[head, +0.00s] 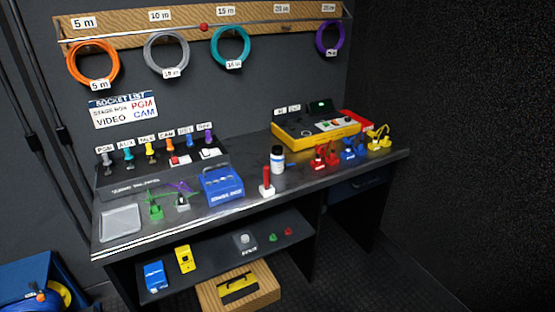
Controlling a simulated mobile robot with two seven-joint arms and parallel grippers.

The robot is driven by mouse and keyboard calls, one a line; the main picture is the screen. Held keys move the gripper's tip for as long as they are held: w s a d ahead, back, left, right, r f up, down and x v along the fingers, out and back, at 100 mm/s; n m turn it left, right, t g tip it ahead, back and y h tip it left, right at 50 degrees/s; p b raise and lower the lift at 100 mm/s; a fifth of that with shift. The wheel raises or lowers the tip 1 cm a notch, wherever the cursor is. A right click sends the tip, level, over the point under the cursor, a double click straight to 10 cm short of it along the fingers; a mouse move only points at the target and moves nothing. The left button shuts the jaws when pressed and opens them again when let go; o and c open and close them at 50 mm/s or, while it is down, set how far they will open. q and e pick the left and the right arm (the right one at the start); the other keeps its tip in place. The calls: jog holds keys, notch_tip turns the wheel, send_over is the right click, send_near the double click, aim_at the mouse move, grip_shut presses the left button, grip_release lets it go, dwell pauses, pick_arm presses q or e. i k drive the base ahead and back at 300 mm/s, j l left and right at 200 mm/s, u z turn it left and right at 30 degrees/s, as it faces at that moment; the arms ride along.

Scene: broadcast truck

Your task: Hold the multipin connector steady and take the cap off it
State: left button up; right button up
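I cannot tell for sure which thing is the multipin connector or its cap. Small connector-like pieces stand on the dark bench (240,205): a green one (155,207) and a grey one (182,202) at the left. Red (321,157), blue (352,150) and yellow (379,138) clusters stand at the right. A red upright piece on a white base (267,183) stands near the front edge. A round grey piece (244,239) is on the lower shelf. Neither of my grippers shows in the head view.
A blue box (222,185), a white bottle (277,160), a clear tray (121,222) and a yellow device (316,131) are on the bench. Coloured cable coils hang from a wall rack (200,25). A wooden box (239,289) sits below. Dark floor in front is clear.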

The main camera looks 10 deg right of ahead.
aim_at(278, 165)
jog(key=i+l+u, duration=0.2)
jog(key=i+l, duration=0.2)
jog(key=l, duration=0.25)
jog(key=i+l+u, duration=0.15)
jog(key=l, duration=0.15)
